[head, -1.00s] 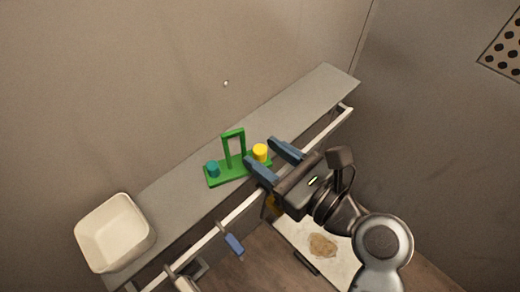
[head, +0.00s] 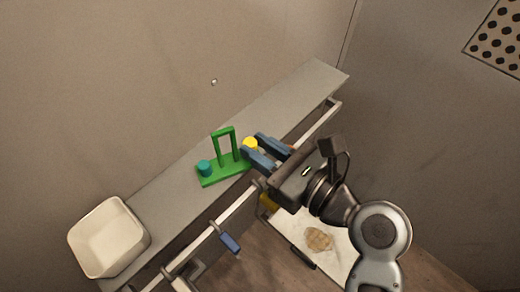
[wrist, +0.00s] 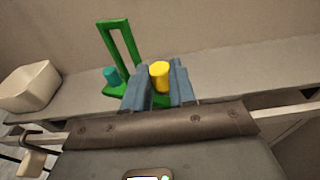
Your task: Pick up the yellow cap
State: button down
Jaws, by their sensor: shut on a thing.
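The yellow cap (head: 250,143) stands on the right end of a green holder (head: 222,174) with an upright frame handle, on the grey shelf. In the wrist view the yellow cap (wrist: 159,76) shows upright between the blue fingers. My gripper (head: 257,147) is shut on the cap, one finger on each side, and partly hides it in the head view. A teal cap (head: 204,168) sits on the left end of the holder; it also shows in the wrist view (wrist: 112,76). Whether the yellow cap still touches the holder is hard to tell.
A cream bin (head: 108,238) stands at the shelf's left end. A pale rail (head: 238,204) runs along the front, with a blue-handled item (head: 229,242) hanging from it. The grey shelf (head: 300,92) is clear to the right of the holder.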

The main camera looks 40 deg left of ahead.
jog(key=d+r, duration=0.9)
jog(key=d, duration=0.2)
jog(key=shift+w+d+r, duration=0.15)
jog(key=shift+d+r, duration=0.15)
jog(key=shift+d, duration=0.05)
dwell(0.8)
